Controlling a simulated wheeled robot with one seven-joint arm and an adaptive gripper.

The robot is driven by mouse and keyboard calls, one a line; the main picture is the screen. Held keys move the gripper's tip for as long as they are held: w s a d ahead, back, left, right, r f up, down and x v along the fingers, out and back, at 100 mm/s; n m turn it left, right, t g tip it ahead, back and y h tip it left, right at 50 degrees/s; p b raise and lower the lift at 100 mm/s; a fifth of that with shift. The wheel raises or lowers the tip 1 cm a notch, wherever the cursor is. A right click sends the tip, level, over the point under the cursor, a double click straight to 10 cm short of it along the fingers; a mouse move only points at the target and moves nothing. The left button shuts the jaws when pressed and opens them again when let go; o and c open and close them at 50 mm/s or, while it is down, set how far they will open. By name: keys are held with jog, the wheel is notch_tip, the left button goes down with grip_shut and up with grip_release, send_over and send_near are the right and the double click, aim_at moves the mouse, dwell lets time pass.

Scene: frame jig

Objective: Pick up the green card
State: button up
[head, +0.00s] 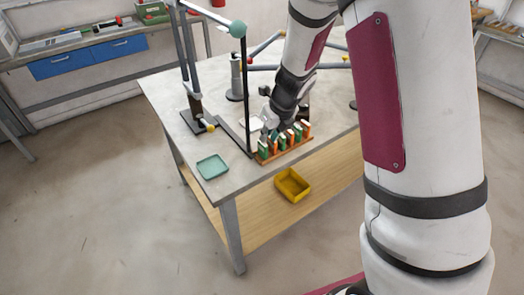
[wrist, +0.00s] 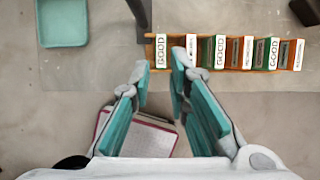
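A wooden rack (head: 286,148) stands near the table's front edge and holds a row of upright cards, some green and some orange or brown. In the wrist view the rack (wrist: 149,52) runs across the upper right. A green card with a white "GOOD" label (wrist: 160,50) is at its left end, and another green "GOOD" card (wrist: 220,52) stands further right. My gripper (wrist: 158,72) is open and empty, its teal fingers just short of the rack's left end. The right fingertip partly covers the area beside the second card. In the head view my gripper (head: 270,122) is behind the rack.
A teal tray (head: 212,167) lies left of the rack, also in the wrist view (wrist: 62,22). A yellow bin (head: 292,186) sits on the lower shelf. A red-edged white pad (wrist: 148,138) lies below my gripper.

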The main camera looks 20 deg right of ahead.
aim_at(263, 145)
jog(key=b+x, duration=0.1)
jog(key=x, duration=0.6)
jog(key=shift+w+f+b, duration=0.15)
jog(key=shift+w+b, duration=0.1)
jog(key=shift+b, duration=0.05)
grip_shut()
